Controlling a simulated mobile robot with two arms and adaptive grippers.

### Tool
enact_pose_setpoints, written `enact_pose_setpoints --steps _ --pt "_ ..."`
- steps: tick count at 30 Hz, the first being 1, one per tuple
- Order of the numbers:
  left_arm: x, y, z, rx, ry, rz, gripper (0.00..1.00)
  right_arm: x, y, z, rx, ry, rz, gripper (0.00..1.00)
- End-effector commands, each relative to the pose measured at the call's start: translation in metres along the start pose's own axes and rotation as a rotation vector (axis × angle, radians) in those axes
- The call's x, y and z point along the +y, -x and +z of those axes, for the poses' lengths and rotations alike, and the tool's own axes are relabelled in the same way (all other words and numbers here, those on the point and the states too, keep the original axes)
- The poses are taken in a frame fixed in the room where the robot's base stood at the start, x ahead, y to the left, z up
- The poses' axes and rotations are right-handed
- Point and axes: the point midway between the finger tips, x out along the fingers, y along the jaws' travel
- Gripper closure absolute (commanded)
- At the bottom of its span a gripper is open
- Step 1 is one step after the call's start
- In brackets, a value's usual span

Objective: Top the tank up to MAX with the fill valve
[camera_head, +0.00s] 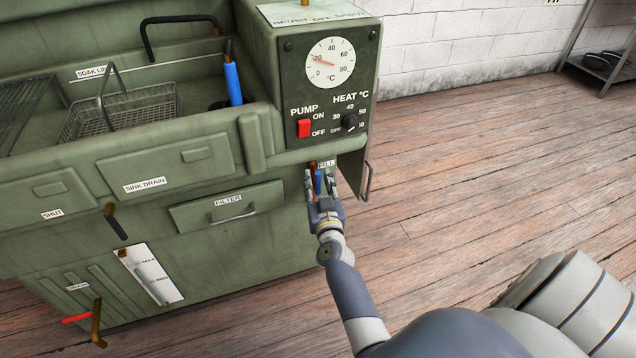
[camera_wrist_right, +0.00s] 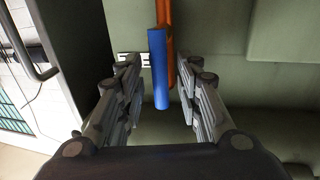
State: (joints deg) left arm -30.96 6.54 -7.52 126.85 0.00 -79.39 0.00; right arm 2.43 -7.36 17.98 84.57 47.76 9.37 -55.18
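The fill valve's blue handle (camera_head: 318,183) hangs down at a copper pipe under the FILL label (camera_head: 327,164), on the front of the green washer cabinet. My right gripper (camera_head: 320,179) is at the handle with its fingers apart. In the right wrist view, the blue handle (camera_wrist_right: 160,75) stands between the two open fingers, with a gap on each side. The orange-copper pipe (camera_wrist_right: 168,22) runs beside it. The white level gauge plate (camera_head: 152,277) is low on the cabinet front; its small labels and level are too small to read. My left gripper is not in view.
The control box (camera_head: 322,95) with dial, red pump switch (camera_head: 303,128) and heat knob (camera_head: 349,122) overhangs the valve. A side handle (camera_head: 368,181) is close right of my gripper. A drain valve with red handle (camera_head: 76,318) is at lower left. Wooden floor at right is clear.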

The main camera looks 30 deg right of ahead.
Motion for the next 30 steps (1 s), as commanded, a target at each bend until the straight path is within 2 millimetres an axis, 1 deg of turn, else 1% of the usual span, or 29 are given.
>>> enact_pose_setpoints --steps 6,13,14,15,17,18,30 --pt "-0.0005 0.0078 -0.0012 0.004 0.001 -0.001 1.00 -0.0003 -0.0058 -0.0001 0.000 0.000 -0.001 0.68" --pt "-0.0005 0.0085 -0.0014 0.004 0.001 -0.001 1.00 -0.0002 -0.0059 -0.0003 0.000 0.001 -0.001 0.68" --pt "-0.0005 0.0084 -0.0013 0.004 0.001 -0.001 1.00 -0.0002 -0.0058 -0.0003 0.000 0.000 -0.001 0.72" --pt "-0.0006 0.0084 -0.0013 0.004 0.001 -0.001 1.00 -0.0002 -0.0058 -0.0003 0.000 0.000 -0.001 0.81" --pt "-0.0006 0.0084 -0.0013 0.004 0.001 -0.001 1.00 -0.0002 -0.0058 -0.0002 0.000 0.000 -0.001 0.95" --pt "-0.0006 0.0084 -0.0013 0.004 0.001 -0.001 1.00 -0.0002 -0.0057 -0.0002 0.000 0.000 -0.001 1.00" --pt "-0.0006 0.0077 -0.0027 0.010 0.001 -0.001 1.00 -0.0012 -0.0052 -0.0002 0.005 0.030 0.000 1.00"
